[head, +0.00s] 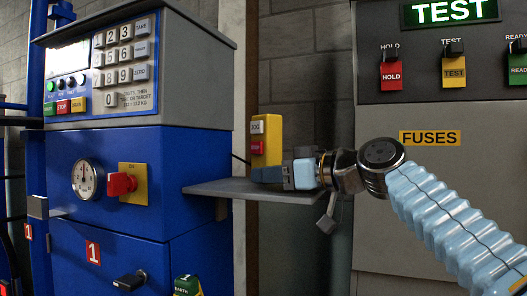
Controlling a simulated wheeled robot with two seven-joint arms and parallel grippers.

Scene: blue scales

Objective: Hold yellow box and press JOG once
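The yellow box (272,137) stands upright at the outer end of a grey shelf, with a white button marked JOG (257,127) above a red button (257,147) on its face. My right gripper (277,174) comes in from the right at the box's lower end. Blue-grey finger parts lie against or in front of the box's foot and hide its bottom. I cannot tell whether the fingers are closed on it. Nothing covers the JOG button. My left gripper is not in view.
The grey shelf (222,188) juts from a blue cabinet (150,165) with a keypad (122,60), a dial (84,179) and a red knob (121,184). At right, a grey panel holds HOLD (391,74), TEST (454,71) and READY (517,69) switches below a lit TEST sign (450,11).

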